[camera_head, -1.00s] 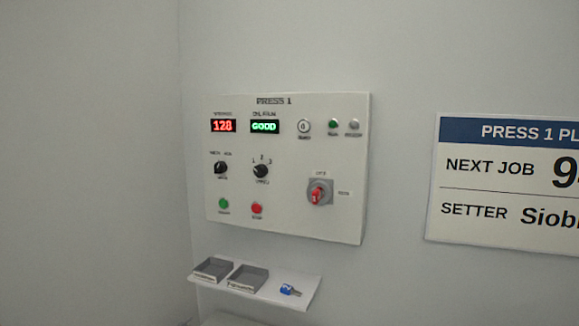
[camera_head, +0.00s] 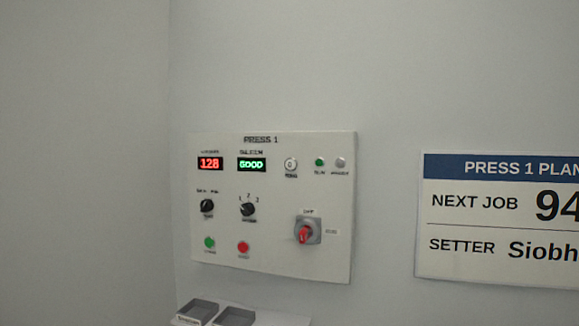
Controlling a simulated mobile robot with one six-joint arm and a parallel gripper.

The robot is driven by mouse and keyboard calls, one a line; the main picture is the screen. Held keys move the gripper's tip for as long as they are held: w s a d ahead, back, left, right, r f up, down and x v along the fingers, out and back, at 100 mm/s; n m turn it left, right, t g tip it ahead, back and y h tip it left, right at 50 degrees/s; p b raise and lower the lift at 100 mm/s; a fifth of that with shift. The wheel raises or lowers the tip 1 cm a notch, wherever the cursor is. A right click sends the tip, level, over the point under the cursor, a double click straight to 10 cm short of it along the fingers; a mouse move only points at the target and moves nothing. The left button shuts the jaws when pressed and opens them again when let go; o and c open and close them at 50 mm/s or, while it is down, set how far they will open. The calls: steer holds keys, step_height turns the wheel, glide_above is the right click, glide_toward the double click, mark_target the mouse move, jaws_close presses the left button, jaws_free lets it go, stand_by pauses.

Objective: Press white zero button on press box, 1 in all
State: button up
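The press box (camera_head: 272,270) is a pale panel on the wall, headed PRESS 1. The white zero button (camera_head: 291,164) is a small round button marked 0 in its upper row, right of the green display (camera_head: 251,164) reading GOOD. The red display (camera_head: 210,163) reads 128. A green lamp (camera_head: 320,162) and a grey lamp (camera_head: 340,162) sit right of the button. My gripper is not in view, and nothing covers the button.
Below are two black knobs, a green button (camera_head: 209,242), a red button (camera_head: 243,247) and a red rotary switch (camera_head: 305,233). A shelf with grey trays (camera_head: 200,310) juts out underneath, cut by the frame. A plan sign (camera_head: 480,270) hangs right.

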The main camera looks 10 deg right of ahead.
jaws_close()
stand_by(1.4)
